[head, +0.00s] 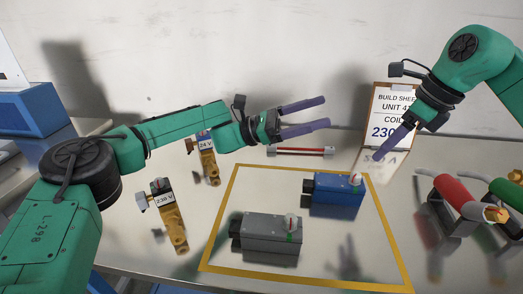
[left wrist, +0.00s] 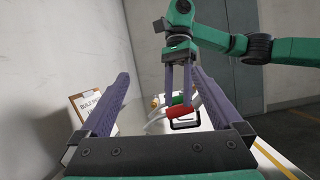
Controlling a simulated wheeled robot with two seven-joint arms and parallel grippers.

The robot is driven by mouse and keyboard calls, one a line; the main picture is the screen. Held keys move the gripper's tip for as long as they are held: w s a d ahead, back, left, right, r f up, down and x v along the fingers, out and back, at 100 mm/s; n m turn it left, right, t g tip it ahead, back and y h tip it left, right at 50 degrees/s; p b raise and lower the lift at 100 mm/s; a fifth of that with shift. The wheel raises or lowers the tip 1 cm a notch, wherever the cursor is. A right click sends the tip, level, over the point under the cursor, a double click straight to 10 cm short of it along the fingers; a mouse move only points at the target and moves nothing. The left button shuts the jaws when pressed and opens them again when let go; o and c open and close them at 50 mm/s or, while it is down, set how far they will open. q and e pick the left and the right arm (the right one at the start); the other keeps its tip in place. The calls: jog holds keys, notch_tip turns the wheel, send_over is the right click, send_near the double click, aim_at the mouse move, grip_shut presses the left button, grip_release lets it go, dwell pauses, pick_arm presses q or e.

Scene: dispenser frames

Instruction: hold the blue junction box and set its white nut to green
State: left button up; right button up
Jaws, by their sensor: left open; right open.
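The blue junction box (head: 335,196) lies inside the yellow-bordered area of the table in the head view. Its white nut (head: 356,180) is on top near its right end, with a red mark showing beside it; the exact setting is too small to read. My left gripper (head: 326,112) is open and empty, in the air above and behind the box. My right gripper (head: 380,155) points down to the right of and above the box, apart from it. Its fingers overlap in the head view, but show spread apart in the left wrist view (left wrist: 178,98).
A grey box (head: 270,238) with a white nut lies front-left of the blue one. Two coils tagged 230 V (head: 173,226) and 24 V (head: 208,165) are at left. A build sheet clipboard (head: 388,105) stands behind.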

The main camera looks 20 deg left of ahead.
aim_at(311, 188)
pick_arm(q)
jog(key=a+f+y, duration=0.3)
jog(key=f, duration=0.2)
jog(key=a+f+y, duration=0.2)
jog(key=a+f, duration=0.2)
jog(key=f, duration=0.2)
jog(key=a+f+n+g+y, duration=0.1)
jog(key=a+f+y, duration=0.2)
jog(key=a+f, duration=0.1)
jog(key=shift+s+f+y, duration=0.3)
jog(key=shift+f, duration=0.35)
jog(key=shift+d+f, duration=0.2)
jog(key=shift+d, duration=0.05)
jog(key=x, duration=1.4)
jog(key=shift+a, duration=0.1)
grip_shut()
